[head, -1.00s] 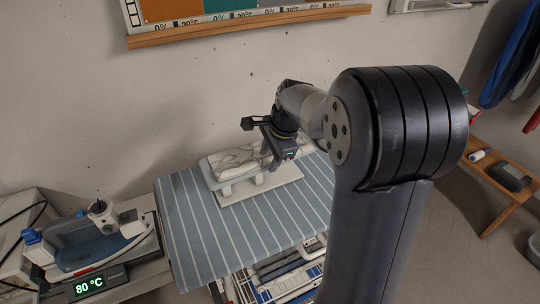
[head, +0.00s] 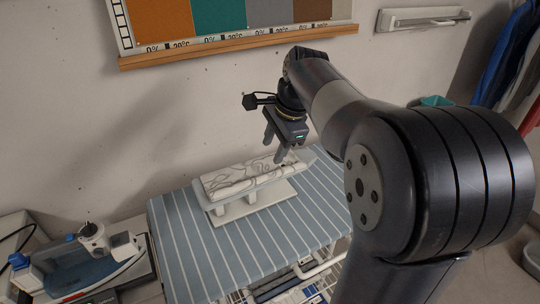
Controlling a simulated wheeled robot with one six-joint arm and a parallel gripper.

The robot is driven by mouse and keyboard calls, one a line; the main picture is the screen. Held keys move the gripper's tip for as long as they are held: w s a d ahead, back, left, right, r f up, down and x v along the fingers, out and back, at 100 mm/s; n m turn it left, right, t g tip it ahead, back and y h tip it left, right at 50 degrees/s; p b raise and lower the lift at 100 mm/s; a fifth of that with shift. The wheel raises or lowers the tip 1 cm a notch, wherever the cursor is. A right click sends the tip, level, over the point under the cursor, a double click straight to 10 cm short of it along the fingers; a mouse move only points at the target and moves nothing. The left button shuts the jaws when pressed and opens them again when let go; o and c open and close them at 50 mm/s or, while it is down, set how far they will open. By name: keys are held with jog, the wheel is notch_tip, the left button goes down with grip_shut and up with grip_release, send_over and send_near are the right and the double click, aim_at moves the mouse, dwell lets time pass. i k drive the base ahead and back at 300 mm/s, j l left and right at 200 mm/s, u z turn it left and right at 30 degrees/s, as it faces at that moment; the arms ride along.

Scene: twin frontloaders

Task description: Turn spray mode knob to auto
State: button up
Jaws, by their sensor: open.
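The steam iron (head: 82,265), blue and white, rests on its stand at the lower left. A round white knob-like part (head: 93,236) sits on top of it. Any knob markings are too small to read, so I cannot tell its setting. My gripper (head: 274,151) is open and empty. It points down above the sleeve board, far to the right of the iron and higher than it.
A small sleeve board (head: 240,212) with folded patterned cloth (head: 238,178) stands on the striped ironing board (head: 185,240). A colour chart (head: 225,20) on a wooden ledge hangs on the wall. The striped board is clear left of the sleeve board.

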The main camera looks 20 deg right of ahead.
aim_at(98, 251)
jog(key=u, duration=1.6)
jog(key=j+z, duration=0.6)
jog(key=j, duration=0.25)
